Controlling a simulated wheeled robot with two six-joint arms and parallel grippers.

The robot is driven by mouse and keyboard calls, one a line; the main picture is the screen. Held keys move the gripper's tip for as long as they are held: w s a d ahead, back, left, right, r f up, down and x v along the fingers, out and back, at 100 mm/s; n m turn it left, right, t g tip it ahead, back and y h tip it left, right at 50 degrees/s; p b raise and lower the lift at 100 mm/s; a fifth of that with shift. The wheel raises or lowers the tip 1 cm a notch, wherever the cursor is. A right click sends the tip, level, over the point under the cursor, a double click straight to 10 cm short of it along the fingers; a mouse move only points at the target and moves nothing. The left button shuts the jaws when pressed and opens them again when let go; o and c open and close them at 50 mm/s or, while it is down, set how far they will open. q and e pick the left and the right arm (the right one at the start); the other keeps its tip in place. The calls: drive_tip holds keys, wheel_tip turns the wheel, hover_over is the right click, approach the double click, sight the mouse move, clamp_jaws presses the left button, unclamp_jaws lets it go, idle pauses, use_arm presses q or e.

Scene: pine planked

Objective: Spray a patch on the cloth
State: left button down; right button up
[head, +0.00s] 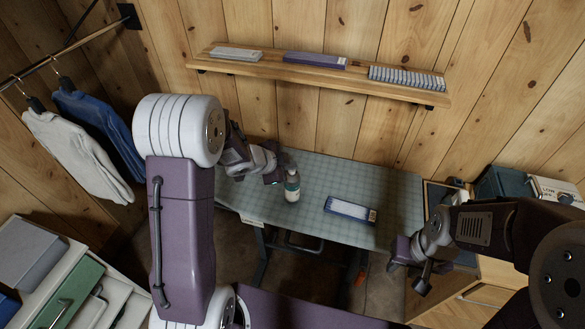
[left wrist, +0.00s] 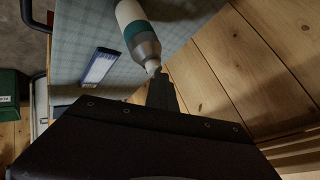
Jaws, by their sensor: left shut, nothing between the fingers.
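A spray bottle (head: 292,187) with a pale body and a grey-green band stands near the left part of the table. It also shows in the left wrist view (left wrist: 138,32), with its nozzle end close to my finger. My left gripper (head: 274,177) is beside the bottle, just left of it and shut on nothing; in the left wrist view its dark finger (left wrist: 162,92) is near the nozzle, and I cannot tell if they touch. A pale green gridded surface (head: 325,175) covers the table; I cannot tell whether it is the cloth. My right gripper (head: 410,270) is off the table's right front edge, its opening unclear.
A flat blue-and-white pack (head: 350,209) lies on the table, also in the left wrist view (left wrist: 100,67). A wooden shelf (head: 320,77) holds flat packs on the wall. Clothes (head: 80,150) hang at left. Drawers (head: 60,290) and boxes (head: 500,182) flank the table.

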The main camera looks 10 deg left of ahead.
sight(290, 171)
use_arm(q)
drive_tip(key=shift+r+p, duration=0.3)
drive_tip(key=shift+p, duration=0.1)
wheel_tip(290, 171, up, 6)
drive_tip(key=p, duration=0.6)
drive_tip(key=shift+r+p, duration=0.2)
drive_tip(key=shift+p, duration=0.15)
drive_tip(key=shift+f, duration=0.15)
drive_tip(key=shift+f, duration=0.1)
drive_tip(key=s+a+f+n+g+y+b, duration=0.1)
drive_tip(key=s+f+n+g+y+b, duration=0.1)
drive_tip(key=s+n, duration=0.5)
drive_tip(key=s+a+f+n+g+y+b, duration=0.1)
drive_tip(key=s+f+n+g+b, duration=0.3)
drive_tip(key=s, duration=1.2)
drive_tip(key=n+g, duration=0.1)
drive_tip(key=n, duration=0.2)
drive_tip(key=shift+s+f+n+y, duration=0.25)
drive_tip(key=shift+n+y, duration=0.05)
drive_tip(key=shift+y, duration=0.1)
